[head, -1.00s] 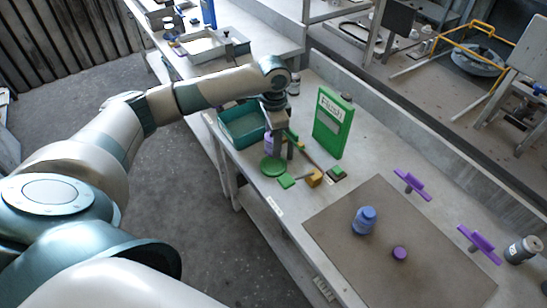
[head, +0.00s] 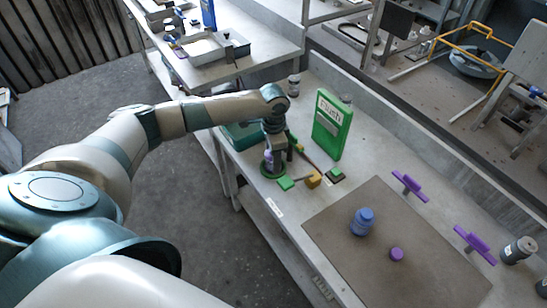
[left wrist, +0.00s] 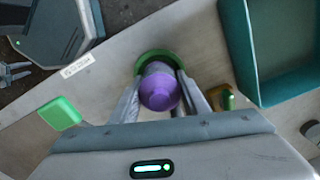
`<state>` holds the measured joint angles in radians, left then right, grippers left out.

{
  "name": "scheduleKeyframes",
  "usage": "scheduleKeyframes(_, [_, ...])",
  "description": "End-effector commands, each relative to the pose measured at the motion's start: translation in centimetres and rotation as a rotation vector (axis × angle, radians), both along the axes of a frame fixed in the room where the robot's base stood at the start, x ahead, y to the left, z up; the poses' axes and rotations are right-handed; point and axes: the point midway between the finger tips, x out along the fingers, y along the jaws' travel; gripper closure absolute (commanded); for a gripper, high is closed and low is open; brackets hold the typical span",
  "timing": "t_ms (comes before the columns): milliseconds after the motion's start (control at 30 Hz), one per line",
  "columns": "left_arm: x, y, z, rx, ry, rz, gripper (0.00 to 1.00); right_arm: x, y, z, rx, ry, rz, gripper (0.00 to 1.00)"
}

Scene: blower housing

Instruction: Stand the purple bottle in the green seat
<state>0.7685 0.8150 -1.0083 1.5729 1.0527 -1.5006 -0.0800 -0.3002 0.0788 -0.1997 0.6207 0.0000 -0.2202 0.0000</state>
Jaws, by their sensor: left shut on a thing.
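The purple bottle (left wrist: 160,92) is between the two fingers of my left gripper (left wrist: 160,100), which is shut on it. In the head view the bottle (head: 268,158) looks upright under the left gripper (head: 276,152). The round green seat (head: 272,170) is at the bottle's lower end. In the left wrist view the seat's green rim (left wrist: 155,55) shows behind the bottle. I cannot tell whether the bottle's base touches the seat.
A teal bin (head: 236,133) is close beside the left arm. A green box (head: 331,128) stands behind, with a green square (head: 285,183) and a yellow block (head: 313,180) nearby. A blue bottle (head: 362,222) and purple cap (head: 396,254) are on the brown mat (head: 340,245).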

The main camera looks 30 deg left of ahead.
Motion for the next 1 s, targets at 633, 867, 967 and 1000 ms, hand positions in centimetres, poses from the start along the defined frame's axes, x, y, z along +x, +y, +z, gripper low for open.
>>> scheduleKeyframes(633, [0.02,-0.04,-0.37,-0.001,-0.001,-0.001,0.40,-0.03,-0.02,0.04,0.000,0.000,0.001,0.56])
scheduleKeyframes(867, [0.02,-0.02,-0.20,0.000,-0.001,-0.001,0.40,-0.03,-0.08,-0.01,-0.001,0.001,0.001,0.56])
scheduleKeyframes(967, [0.03,0.00,0.21,-0.001,-0.001,-0.001,0.40,-0.04,-0.12,-0.20,-0.001,0.001,0.001,0.56])
scheduleKeyframes(1000, [0.03,0.01,0.50,-0.001,-0.001,-0.001,0.40,-0.04,-0.15,-0.32,-0.001,0.001,0.001,0.56])
